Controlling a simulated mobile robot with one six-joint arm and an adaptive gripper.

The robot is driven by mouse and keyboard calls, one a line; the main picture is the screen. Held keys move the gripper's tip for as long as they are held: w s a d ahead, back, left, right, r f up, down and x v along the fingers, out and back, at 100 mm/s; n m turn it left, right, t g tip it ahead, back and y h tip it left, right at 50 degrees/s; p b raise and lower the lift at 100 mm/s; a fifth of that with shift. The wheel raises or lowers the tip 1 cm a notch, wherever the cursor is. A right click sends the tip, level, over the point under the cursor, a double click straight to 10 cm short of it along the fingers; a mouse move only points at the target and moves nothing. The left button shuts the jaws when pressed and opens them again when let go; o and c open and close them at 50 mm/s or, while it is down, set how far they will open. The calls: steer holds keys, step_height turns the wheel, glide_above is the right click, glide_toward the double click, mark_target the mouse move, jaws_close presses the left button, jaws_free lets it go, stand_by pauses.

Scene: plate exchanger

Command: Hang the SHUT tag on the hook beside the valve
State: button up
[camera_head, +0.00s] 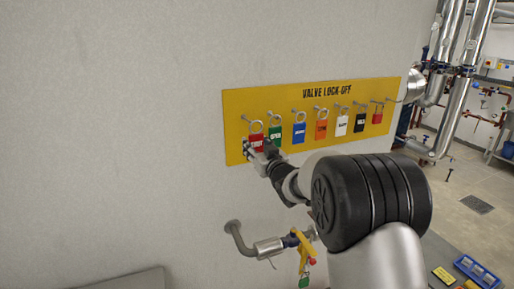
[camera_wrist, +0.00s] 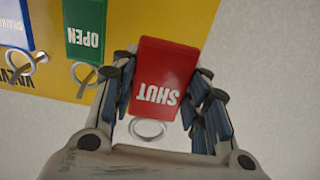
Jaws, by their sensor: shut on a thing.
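The red SHUT tag (camera_head: 256,140) is at the left end of the yellow VALVE LOCK-OFF board (camera_head: 340,93). My gripper (camera_head: 259,151) is shut on its sides. In the wrist view the tag (camera_wrist: 167,62) sits upside down between the fingers of my gripper (camera_wrist: 164,80), its ring towards the palm. No peg clearly shows through that ring; I cannot tell whether it is clear of its peg. The valve (camera_head: 290,241), with a yellow handle (camera_head: 304,250), is on a pipe below the board. A green tag (camera_head: 304,281) hangs under it. I cannot make out the hook clearly.
The green OPEN tag (camera_wrist: 87,30) hangs close beside the held tag, with a blue tag (camera_head: 299,132) and several others further right. Bare wall (camera_head: 120,130) lies left of the board. A bench with a blue tray (camera_head: 478,270) is at lower right.

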steer(key=shift+p+x, duration=0.75)
steer(key=shift+x, duration=2.5)
steer(key=shift+s, duration=0.1)
steer(key=shift+b+v, duration=2.15)
steer(key=shift+v, duration=1.85)
steer(key=shift+r, duration=0.15)
